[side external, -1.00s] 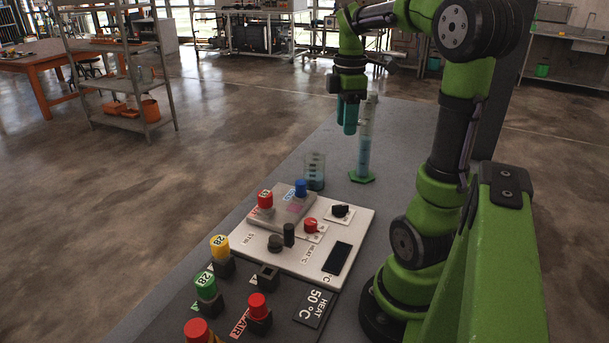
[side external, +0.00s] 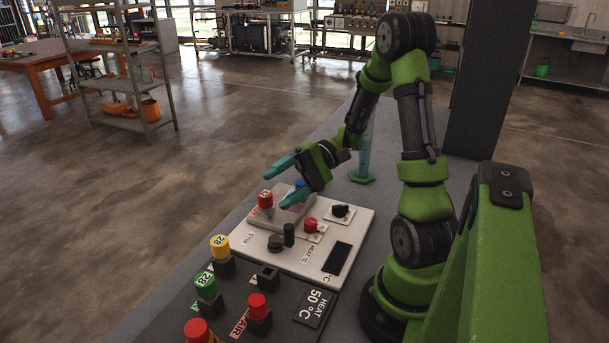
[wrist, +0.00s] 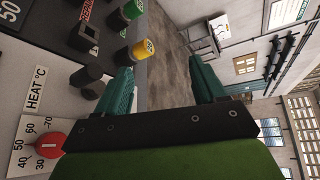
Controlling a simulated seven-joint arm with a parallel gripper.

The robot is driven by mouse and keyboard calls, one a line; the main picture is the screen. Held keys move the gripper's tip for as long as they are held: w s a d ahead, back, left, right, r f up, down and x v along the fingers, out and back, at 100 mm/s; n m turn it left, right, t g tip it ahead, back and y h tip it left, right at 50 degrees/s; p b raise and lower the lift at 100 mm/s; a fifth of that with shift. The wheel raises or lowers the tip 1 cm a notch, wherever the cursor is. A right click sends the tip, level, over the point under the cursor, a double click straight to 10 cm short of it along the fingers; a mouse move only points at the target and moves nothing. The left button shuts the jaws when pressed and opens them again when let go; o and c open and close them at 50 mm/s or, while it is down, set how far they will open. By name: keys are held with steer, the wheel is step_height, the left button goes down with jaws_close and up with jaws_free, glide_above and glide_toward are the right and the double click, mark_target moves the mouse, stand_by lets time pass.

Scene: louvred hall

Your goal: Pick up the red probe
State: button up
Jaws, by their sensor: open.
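Several red-topped pieces stand on the bench, and I cannot tell for sure which is the red probe. One red-capped piece (side external: 265,199) stands upright on the grey plate of the white panel. Another red-topped piece (side external: 258,306) stands in a black holder nearer the camera, and a larger red cap (side external: 197,330) is at the bottom edge. My gripper (side external: 276,188) is open and empty, its teal fingers pointing left over the far end of the panel. The open fingers (wrist: 160,78) also show in the wrist view, with nothing between them.
Yellow (side external: 219,245) and green (side external: 205,286) capped pieces stand along the left. The white panel (side external: 345,228) carries black knobs and a red dial (side external: 310,225). A tall cylinder (side external: 366,150) stands behind.

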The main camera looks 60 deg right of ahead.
steer(key=w+d+f+m+t+h, duration=0.1)
steer(key=d+f+m+t+h, duration=0.1)
steer(key=m, duration=0.6)
steer(key=w+d+f+m+t+h, duration=0.1)
steer(key=f+m+t+h, duration=0.2)
steer(key=m, duration=0.5)
steer(key=w+d+f+m+t+h, duration=0.1)
steer(key=d+f+m+t+h, duration=0.1)
steer(key=m+t+h, duration=0.3)
steer(key=shift+d+f+m+t, duration=0.2)
steer(key=shift+f+m+t, duration=0.05)
steer(key=shift+m, duration=0.65)
steer(key=shift+d+f+m+t, duration=0.15)
steer(key=shift+f+m+t, duration=0.1)
steer(key=shift+m, duration=0.65)
steer(key=shift+w, duration=0.7)
steer(key=w, duration=0.4)
steer(key=w+a, duration=0.1)
steer(key=shift+w, duration=0.4)
steer(key=c, duration=1.1)
steer(key=shift+r, duration=5)
